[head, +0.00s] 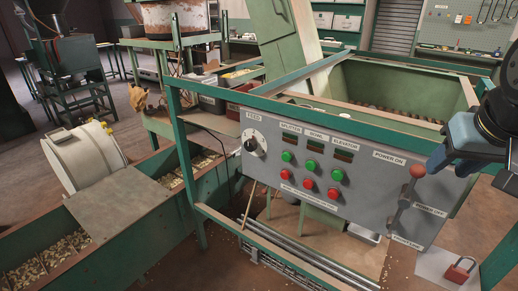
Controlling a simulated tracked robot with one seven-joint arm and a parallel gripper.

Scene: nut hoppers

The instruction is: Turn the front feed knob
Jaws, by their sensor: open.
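The feed knob (251,145) is a black knob on a round white dial, under a FEED label at the upper left of the grey control panel (268,182). A pale mark shows on its left side. Nothing touches it. My gripper (440,162), dark with a blue section, enters at the right edge, in front of the panel's right end and well to the right of the knob. It is open, and no held thing shows. Part of it is cut off by the frame edge.
Green buttons (311,164) and red buttons (308,183) sit right of the knob. A red-balled power lever (417,172) stands near my gripper. Green rails (345,133) frame the panel. A padlock (459,271) lies lower right. A white drum (86,158) lies left.

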